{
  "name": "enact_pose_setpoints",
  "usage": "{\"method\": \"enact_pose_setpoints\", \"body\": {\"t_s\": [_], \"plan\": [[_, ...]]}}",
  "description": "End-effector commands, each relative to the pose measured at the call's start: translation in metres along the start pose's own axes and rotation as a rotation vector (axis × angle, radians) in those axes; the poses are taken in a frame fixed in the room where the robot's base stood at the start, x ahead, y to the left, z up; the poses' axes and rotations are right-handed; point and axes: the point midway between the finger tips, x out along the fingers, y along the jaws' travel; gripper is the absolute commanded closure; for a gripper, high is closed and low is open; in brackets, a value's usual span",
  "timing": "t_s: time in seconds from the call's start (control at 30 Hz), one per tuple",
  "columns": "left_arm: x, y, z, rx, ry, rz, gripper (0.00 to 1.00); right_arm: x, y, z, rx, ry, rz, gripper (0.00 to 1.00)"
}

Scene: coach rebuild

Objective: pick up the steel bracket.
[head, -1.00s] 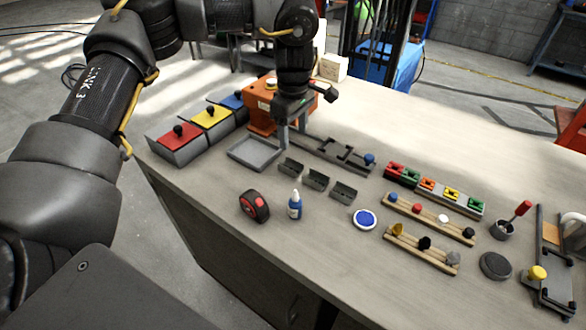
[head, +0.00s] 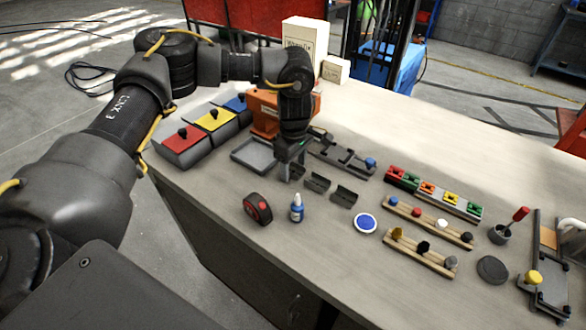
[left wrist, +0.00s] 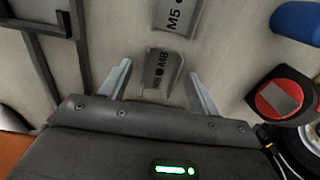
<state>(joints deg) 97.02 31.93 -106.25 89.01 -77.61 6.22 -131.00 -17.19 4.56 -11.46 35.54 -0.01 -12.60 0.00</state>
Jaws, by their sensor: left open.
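Three small grey folded metal pieces, which look like steel brackets, lie in a row on the bench. The nearest to my left gripper (head: 287,177) is a bracket (head: 298,172) partly hidden behind the fingers. The middle bracket (head: 317,182) and the right bracket (head: 344,196) are in clear view. In the left wrist view, a bracket marked M8 (left wrist: 161,75) lies between and just beyond my left fingertips (left wrist: 159,68). The fingers are open, apart from it on both sides. Another bracket, marked M5 (left wrist: 180,14), lies farther up that view. My right gripper is out of view.
A grey tray (head: 240,153) and an orange machine (head: 262,112) stand close to my left gripper. A dark fixture (head: 325,149) lies behind the brackets. A tape measure (head: 258,208) and a blue bottle (head: 297,209) stand in front. The bench front is fairly clear.

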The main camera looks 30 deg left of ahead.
Motion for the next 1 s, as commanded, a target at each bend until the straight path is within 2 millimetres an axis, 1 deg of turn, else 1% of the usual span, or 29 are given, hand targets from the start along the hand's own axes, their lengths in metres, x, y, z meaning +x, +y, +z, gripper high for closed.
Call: {"method": "enact_pose_setpoints", "body": {"t_s": [0.17,0.27,0.5,0.57,0.87,1.0], "plan": [[0.001,0.0,0.0,0.0,0.0,0.0,0.38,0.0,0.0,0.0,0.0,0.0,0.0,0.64],[0.0,0.0,0.0,0.0,0.0,0.0,0.5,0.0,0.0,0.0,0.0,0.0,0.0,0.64],[0.0,0.0,0.0,0.0,0.0,0.0,0.81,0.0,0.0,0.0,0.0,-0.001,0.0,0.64],[0.0,0.0,0.0,0.0,0.0,0.001,0.88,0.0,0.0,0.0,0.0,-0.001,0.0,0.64],[-0.002,0.001,0.0,0.001,0.0,0.002,0.88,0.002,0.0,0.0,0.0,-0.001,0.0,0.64],[-0.011,0.001,0.0,0.001,0.001,0.004,0.88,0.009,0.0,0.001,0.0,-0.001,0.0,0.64]]}}
